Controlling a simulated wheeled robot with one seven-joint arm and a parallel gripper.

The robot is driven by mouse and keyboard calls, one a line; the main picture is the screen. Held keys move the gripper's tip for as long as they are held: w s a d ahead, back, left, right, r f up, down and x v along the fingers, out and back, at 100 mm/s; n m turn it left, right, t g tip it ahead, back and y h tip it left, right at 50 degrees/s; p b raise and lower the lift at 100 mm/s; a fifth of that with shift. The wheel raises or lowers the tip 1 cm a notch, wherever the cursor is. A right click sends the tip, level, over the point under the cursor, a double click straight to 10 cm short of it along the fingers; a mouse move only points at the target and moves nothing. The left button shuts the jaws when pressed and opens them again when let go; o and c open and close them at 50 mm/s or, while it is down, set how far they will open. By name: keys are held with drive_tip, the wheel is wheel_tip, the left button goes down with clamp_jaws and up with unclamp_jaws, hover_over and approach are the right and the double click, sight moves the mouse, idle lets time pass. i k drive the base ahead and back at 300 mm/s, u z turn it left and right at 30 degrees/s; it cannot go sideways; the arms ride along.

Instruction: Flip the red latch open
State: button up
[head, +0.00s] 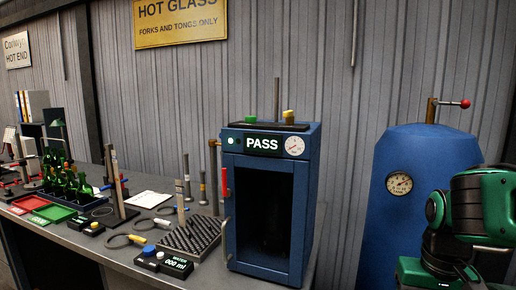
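The red latch (224,182) is a small upright red bar at the left edge of the blue cabinet (268,170). The cabinet stands on the bench and has a dark glazed door (264,215), which looks closed. A lit PASS sign and a round dial sit above the door. Part of my green and black arm shows at the lower right, well away from the latch. My gripper is not in view.
A blue tank (415,150) with a red-knobbed lever (464,104) stands at the right.

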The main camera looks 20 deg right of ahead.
sight(227, 192)
drive_tip(key=u, duration=0.25)
drive_tip(key=k, duration=0.7)
drive_tip(key=u, duration=0.65)
drive_tip(key=k, duration=0.65)
drive_tip(key=u, duration=0.5)
drive_tip(key=i, duration=1.45)
drive_tip(key=z, duration=0.35)
